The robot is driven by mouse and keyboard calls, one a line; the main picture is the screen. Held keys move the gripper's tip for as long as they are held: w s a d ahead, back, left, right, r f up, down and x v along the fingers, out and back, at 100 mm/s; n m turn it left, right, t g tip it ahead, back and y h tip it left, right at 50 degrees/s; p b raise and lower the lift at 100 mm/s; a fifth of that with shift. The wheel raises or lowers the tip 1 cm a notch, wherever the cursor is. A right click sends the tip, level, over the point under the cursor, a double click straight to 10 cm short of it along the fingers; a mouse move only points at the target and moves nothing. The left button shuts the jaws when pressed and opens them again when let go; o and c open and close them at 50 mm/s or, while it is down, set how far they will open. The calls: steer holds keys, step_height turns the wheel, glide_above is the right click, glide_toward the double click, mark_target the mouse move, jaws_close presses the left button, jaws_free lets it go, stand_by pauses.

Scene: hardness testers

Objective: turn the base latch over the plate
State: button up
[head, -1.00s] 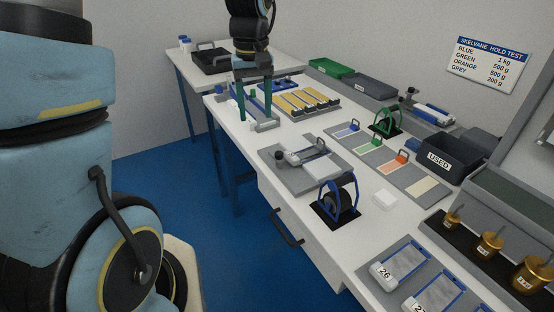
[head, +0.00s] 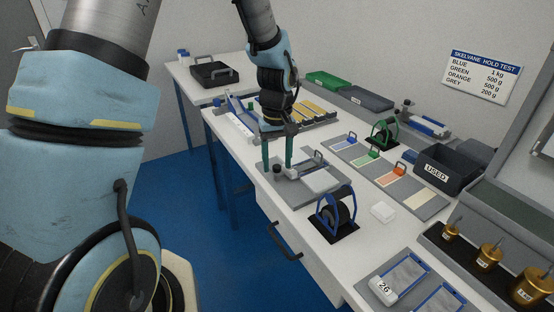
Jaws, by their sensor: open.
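The grey base (head: 298,194) lies on the white bench near the front edge, with a pale plate (head: 321,181) on its right part. What looks like the base latch, a dark knob (head: 277,169) with a light bar beside it, is at the base's left and back side. It is partly hidden by my fingers, and its turn is too small to tell. My gripper (head: 278,167) points down with its two green fingers apart. The fingers stand over the left back of the base, one on each side of the knob. I cannot tell whether they touch anything.
A blue-framed roller (head: 336,210) stands just right of the base. Yellow strips (head: 318,110) are on a rack behind. A drawer handle (head: 284,242) sticks out at the front.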

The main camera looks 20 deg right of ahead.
steer(key=shift+f, duration=0.1)
steer(key=shift+c, duration=0.3)
jaws_close()
